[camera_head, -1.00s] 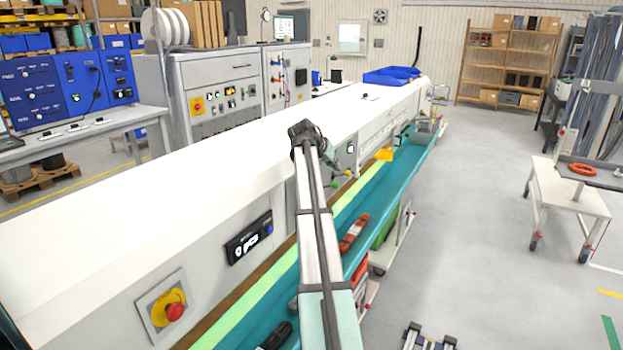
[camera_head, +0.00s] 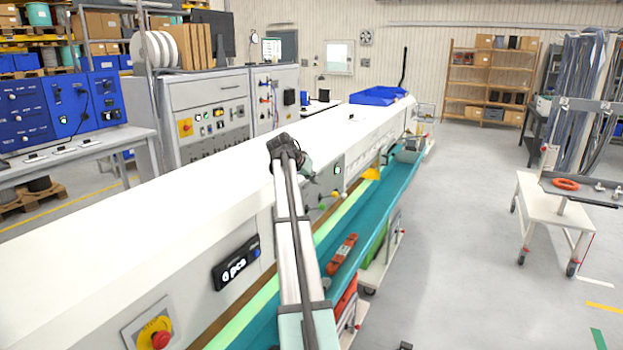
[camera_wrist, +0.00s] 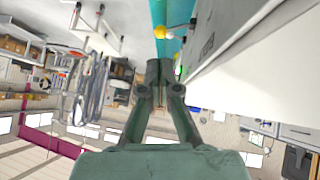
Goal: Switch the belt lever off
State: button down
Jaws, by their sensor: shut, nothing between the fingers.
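Small ball-ended levers stick out from the front of the long white machine (camera_head: 75,255), just past the end of my arm. A green knob (camera_head: 322,207) and a yellow knob (camera_head: 334,194) show there. My gripper (camera_wrist: 156,72) is shut and empty, apart from the knobs in the wrist view. In the head view my arm partly hides the gripper.
A teal trough (camera_head: 378,208) runs along the machine front, with an orange-red object (camera_head: 341,254) in it. A red stop button on a yellow base (camera_head: 156,334) is at the near end. A white cart (camera_head: 552,213) stands right, with clear floor between.

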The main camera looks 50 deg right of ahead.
jog(key=d+f+p, duration=0.1)
jog(key=f, duration=0.1)
jog(key=d+f+p, duration=0.1)
jog(key=f, duration=0.1)
jog(key=s+d+f+p, duration=0.1)
jog(key=f, duration=0.1)
jog(key=shift+d+f, duration=0.25)
jog(key=shift+f, duration=0.1)
jog(key=shift+a+f, duration=0.25)
jog(key=shift+s+a+f, duration=0.1)
jog(key=shift+f, duration=0.4)
jog(key=shift+a+f, duration=0.15)
